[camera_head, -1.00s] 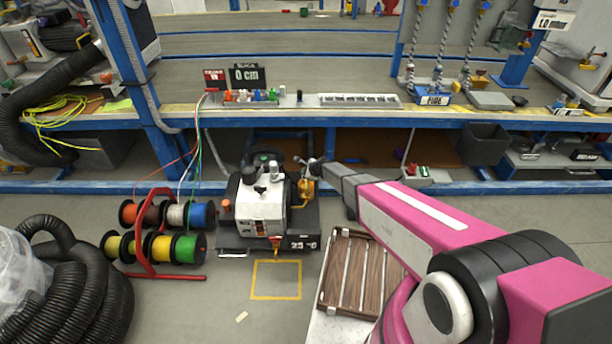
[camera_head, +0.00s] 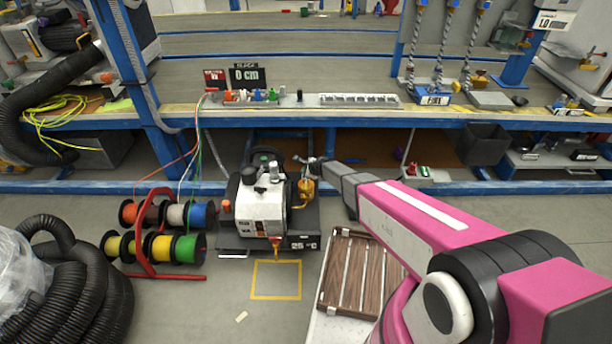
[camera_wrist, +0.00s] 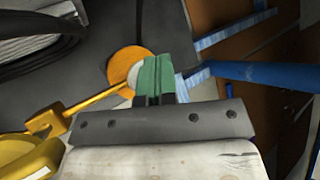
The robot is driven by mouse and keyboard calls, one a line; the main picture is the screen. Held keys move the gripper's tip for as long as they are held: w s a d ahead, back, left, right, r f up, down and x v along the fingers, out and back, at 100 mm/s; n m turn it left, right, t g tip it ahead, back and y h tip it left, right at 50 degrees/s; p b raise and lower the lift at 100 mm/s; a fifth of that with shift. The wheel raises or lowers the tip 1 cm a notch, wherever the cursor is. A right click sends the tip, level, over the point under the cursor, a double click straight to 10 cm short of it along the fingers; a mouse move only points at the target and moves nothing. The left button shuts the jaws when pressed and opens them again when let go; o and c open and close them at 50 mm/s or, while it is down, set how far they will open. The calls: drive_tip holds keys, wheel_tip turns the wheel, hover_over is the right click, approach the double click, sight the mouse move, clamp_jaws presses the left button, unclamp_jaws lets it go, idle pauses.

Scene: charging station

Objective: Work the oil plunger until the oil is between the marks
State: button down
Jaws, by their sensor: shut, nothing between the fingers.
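A white and black machine (camera_head: 262,208) stands on the floor below the bench. Yellow-orange fittings (camera_head: 306,188) sit on its right side. In the wrist view, a thin yellow rod (camera_wrist: 96,104) runs from a yellow block up to an orange round piece (camera_wrist: 122,62) with a pale disc. My gripper (camera_wrist: 155,80) has green fingertips pressed together, with nothing between them. The tips overlap the pale disc in the picture; I cannot tell whether they touch it. In the head view my gripper (camera_head: 308,160) is small, just above the fittings. The oil level and its marks are not readable.
Cable spools on a red stand (camera_head: 150,232) are left of the machine. A wooden slatted crate (camera_head: 340,275) stands at front right. The blue bench beam (camera_head: 400,188) runs behind my gripper. The floor inside the yellow square (camera_head: 276,282) is clear.

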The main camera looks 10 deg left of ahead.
drive_tip(key=shift+r, duration=0.7)
drive_tip(key=shift+r, duration=0.15)
drive_tip(key=shift+r, duration=2.4)
